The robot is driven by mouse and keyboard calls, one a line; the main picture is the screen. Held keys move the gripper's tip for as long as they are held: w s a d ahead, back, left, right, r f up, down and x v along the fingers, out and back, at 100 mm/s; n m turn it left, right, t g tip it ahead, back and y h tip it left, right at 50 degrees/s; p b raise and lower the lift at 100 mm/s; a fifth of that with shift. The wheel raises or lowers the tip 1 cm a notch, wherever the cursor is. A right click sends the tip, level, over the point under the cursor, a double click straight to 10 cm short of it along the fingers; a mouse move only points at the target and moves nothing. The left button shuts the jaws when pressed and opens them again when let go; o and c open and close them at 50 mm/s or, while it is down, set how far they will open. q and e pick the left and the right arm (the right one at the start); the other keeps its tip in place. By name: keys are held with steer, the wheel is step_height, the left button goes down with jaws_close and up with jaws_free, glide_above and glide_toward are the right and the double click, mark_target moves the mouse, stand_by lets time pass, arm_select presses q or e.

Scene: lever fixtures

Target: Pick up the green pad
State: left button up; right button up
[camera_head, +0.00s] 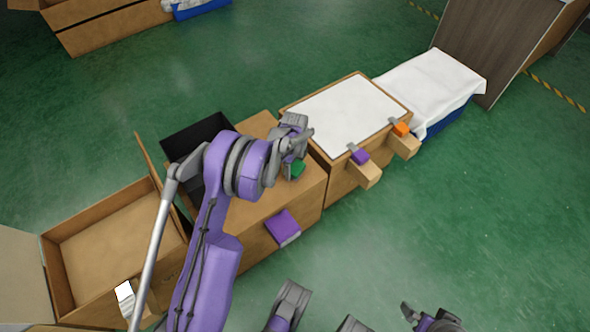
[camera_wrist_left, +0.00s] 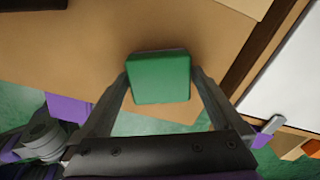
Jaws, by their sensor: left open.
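The green pad (camera_head: 298,169) lies on the brown box top, partly hidden by my left gripper in the head view. In the left wrist view the green pad (camera_wrist_left: 160,78) is a squarish block lying between the two fingers. My left gripper (camera_head: 296,153) is over the pad and open; its fingers flank the pad in the wrist view (camera_wrist_left: 160,90). I cannot tell whether either finger touches it. Dark grey parts that look like my right gripper (camera_head: 433,318) show at the bottom edge of the head view, apart from the boxes; their opening is unclear.
A purple block (camera_head: 283,228) sits at the box's front edge. To the right is a white-topped box (camera_head: 345,115) with purple (camera_head: 360,156) and orange (camera_head: 401,128) levers. An open cardboard box (camera_head: 115,235) stands left. Green floor lies clear in front.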

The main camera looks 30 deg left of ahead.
mark_target(295, 166)
arm_select(q)
steer(key=shift+f, duration=0.15)
steer(key=c, duration=1.1)
steer(key=shift+o, duration=0.2)
step_height(295, 166, up, 10)
steer(key=p, duration=0.2)
steer(key=shift+p, duration=0.35)
steer(key=o, duration=0.7)
steer(key=c, duration=0.5)
